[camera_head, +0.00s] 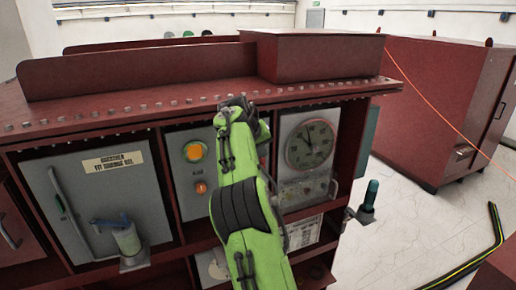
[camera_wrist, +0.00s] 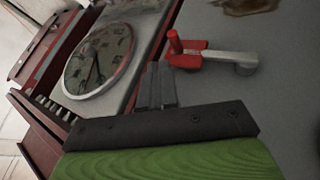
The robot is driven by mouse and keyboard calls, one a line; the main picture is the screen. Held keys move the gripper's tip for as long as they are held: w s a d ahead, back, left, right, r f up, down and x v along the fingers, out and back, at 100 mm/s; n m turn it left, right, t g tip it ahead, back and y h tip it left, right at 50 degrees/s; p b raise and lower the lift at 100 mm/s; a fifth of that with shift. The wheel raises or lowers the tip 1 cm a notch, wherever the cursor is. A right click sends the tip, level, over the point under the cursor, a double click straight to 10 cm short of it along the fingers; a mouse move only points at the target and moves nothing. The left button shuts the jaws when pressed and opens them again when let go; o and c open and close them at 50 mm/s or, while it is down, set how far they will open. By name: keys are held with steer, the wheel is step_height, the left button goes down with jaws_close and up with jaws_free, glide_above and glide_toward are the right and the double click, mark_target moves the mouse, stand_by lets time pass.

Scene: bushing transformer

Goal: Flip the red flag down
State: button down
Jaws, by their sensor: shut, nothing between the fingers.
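The red flag (camera_wrist: 188,56) shows in the wrist view, mounted on a grey panel. It has a red knob standing out and a pale grey lever (camera_wrist: 232,57) reaching to the right. My gripper (camera_wrist: 160,72) is shut and empty, with its fingertips just left of the red part. I cannot tell whether they touch it. In the head view my green arm (camera_head: 240,165) reaches to the cabinet front and hides the flag and the gripper's fingers.
A round dial (camera_head: 310,145) sits right of my arm; it also shows in the wrist view (camera_wrist: 98,58). Left of my arm are a yellow button (camera_head: 194,152) and an orange knob (camera_head: 201,188). A grey door with a handle (camera_head: 62,205) is further left.

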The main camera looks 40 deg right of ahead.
steer(key=shift+s+d+f, duration=0.15)
steer(key=shift+d+f, duration=0.25)
steer(key=shift+f, duration=0.4)
steer(key=shift+s+d+f, duration=0.1)
steer(key=shift+d+f, duration=0.25)
steer(key=shift+f, duration=0.4)
steer(key=s+d+r+p, duration=0.2)
steer(key=s+r+p, duration=0.1)
steer(key=r, duration=0.7)
steer(key=shift+s+d+r, duration=0.4)
steer(key=shift+s, duration=0.5)
